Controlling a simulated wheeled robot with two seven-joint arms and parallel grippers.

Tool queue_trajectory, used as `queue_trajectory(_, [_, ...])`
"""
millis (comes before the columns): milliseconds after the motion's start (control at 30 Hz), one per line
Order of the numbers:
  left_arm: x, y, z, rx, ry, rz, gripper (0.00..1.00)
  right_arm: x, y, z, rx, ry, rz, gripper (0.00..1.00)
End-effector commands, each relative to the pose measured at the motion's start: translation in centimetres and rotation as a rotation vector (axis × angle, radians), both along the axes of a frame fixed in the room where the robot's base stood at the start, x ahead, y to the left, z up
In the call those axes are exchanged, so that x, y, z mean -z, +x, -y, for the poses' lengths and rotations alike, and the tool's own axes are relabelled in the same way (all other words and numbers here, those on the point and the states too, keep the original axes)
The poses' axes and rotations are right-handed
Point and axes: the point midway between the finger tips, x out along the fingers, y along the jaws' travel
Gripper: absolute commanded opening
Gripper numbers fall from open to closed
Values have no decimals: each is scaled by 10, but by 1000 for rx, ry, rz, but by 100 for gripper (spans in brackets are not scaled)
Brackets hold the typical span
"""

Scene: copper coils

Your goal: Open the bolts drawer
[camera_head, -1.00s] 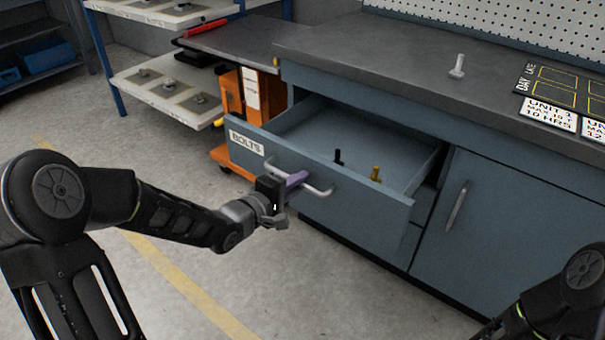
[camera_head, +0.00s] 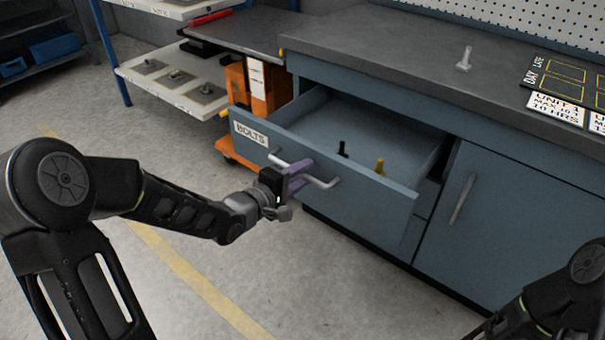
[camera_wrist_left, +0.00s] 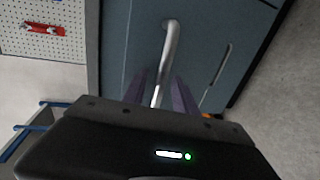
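The bolts drawer (camera_head: 375,205) is pulled well out of the blue-grey cabinet, and its label (camera_head: 250,134) reads BOLTS. A black bolt (camera_head: 342,149) and a brass-coloured bolt (camera_head: 379,166) stand inside it. My left gripper (camera_head: 302,177) is at the drawer's metal handle (camera_head: 325,184), with its purple fingers spread. In the left wrist view the handle (camera_wrist_left: 170,50) runs between the two fingers (camera_wrist_left: 160,95), with gaps beside it, so the gripper is open around the bar. My right arm shows only at the lower right corner; its gripper is out of frame.
A closed cabinet door (camera_head: 500,225) is right of the drawer. The worktop (camera_head: 400,55) above carries a pale bolt (camera_head: 464,58) and a day/late board (camera_head: 555,85). An orange cart (camera_head: 238,85) and shelves stand at the back left. Floor in front is clear.

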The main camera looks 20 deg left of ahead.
Motion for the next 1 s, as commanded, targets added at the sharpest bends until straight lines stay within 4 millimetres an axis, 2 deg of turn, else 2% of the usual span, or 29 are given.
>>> queue_trajectory(167, [-6, -16, -7, -2, 2, 0, 34, -8, -1, -1, -3, 2, -3, 36])
queue_trajectory(500, [-16, -64, -26, -2, 1, -1, 34, -24, -6, -6, -14, 10, -10, 36])
queue_trajectory(633, [-15, -69, -28, -1, 0, -1, 34, -24, -7, -6, -16, 10, -11, 36])
queue_trajectory(1000, [-15, -69, -28, 0, -1, -1, 34, -24, -6, -6, -16, 10, -11, 36])
